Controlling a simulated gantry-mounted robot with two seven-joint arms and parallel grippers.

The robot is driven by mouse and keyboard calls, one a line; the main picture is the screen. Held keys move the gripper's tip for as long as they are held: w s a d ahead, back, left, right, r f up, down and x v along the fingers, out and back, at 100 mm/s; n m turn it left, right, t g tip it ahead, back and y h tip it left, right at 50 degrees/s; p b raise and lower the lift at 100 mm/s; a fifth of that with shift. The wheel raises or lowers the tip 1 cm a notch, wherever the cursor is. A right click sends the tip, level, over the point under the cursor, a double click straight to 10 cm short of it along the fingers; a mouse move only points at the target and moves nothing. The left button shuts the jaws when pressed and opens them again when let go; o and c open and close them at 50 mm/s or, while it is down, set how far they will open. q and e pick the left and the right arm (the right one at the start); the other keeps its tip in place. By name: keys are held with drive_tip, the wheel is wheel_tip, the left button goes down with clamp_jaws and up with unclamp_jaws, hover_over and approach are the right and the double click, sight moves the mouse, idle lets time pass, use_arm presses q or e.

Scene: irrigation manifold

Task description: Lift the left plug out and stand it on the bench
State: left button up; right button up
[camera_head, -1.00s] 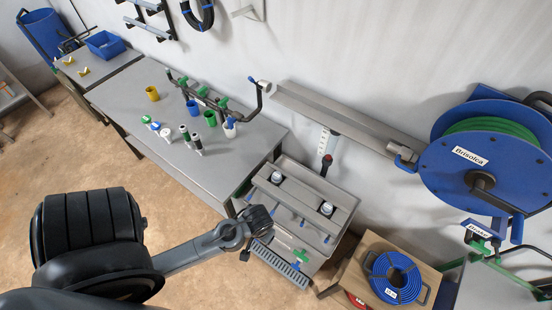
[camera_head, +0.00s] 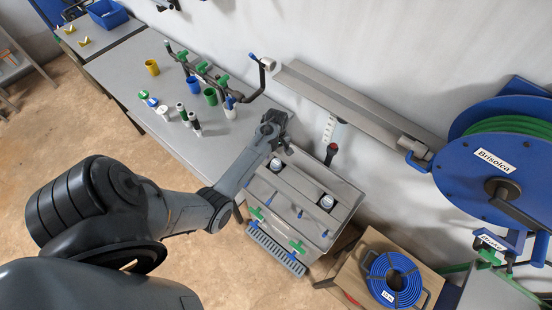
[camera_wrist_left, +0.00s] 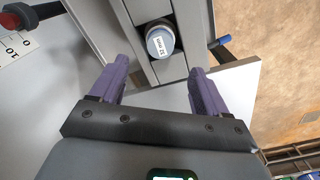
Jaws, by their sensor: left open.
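The left plug (camera_head: 276,165) is a short pale cylinder with a light cap, seated in the grey manifold box (camera_head: 345,212). A second, similar plug (camera_head: 326,202) sits to its right in the same box. My left gripper (camera_head: 286,147) is at the box's back left, close to the left plug; its fingers are hard to make out in the head view. In the left wrist view the open purple fingers (camera_wrist_left: 161,68) stand either side of a labelled plug cap (camera_wrist_left: 160,42), which lies just beyond the tips, apparently untouched. My right gripper is not in view.
The grey bench (camera_head: 150,95) left of the box holds several small bottles and cups (camera_head: 210,97) and a dark pipe rack with green valves (camera_head: 205,68). Its front left part is clear. A blue hose reel (camera_head: 500,165) is at the right.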

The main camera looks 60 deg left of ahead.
sight(276, 163)
use_arm(q)
wheel_tip(276, 163, down, 9)
drive_tip(key=shift+f+b, duration=0.1)
drive_tip(key=shift+b, duration=0.3)
drive_tip(key=c, duration=1.3)
drive_tip(key=shift+o, duration=0.2)
drive_tip(key=shift+r+p, duration=0.25)
drive_tip(key=shift+p, duration=0.05)
drive_tip(key=shift+r+p, duration=2.6)
drive_tip(key=shift+p, duration=0.25)
drive_tip(key=shift+r, duration=0.15)
drive_tip(key=shift+r+p, duration=0.15)
drive_tip(key=shift+p, duration=0.15)
